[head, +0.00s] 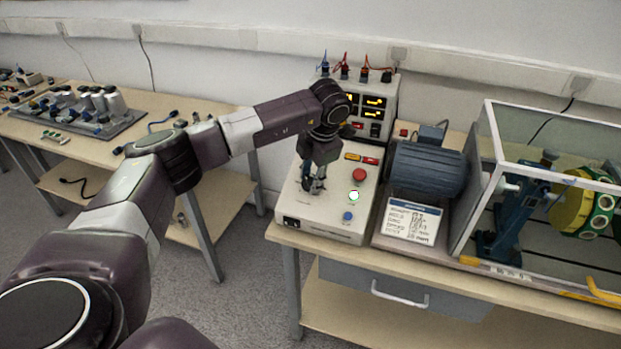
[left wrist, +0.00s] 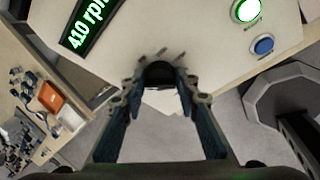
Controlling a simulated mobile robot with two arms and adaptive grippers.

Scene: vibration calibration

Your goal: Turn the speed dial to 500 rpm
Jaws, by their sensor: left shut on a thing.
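The speed dial (left wrist: 160,70) is a dark round knob on the top of the white control box (head: 338,225), with short tick marks beside it. A display (left wrist: 92,22) on the box reads 410 rpm in green. My left gripper (head: 316,186) points down at the box. In the left wrist view its two fingers (left wrist: 160,83) are shut on the dial, one on each side. In the head view the gripper hides the dial, and the display cannot be read. My right gripper is in neither view.
A lit green button (head: 354,196), a blue button (head: 348,216) and a red button (head: 359,175) stand close to the gripper. A power supply (head: 385,118) is behind, a blue motor (head: 428,168) to the right. Another bench (head: 160,103) stands left.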

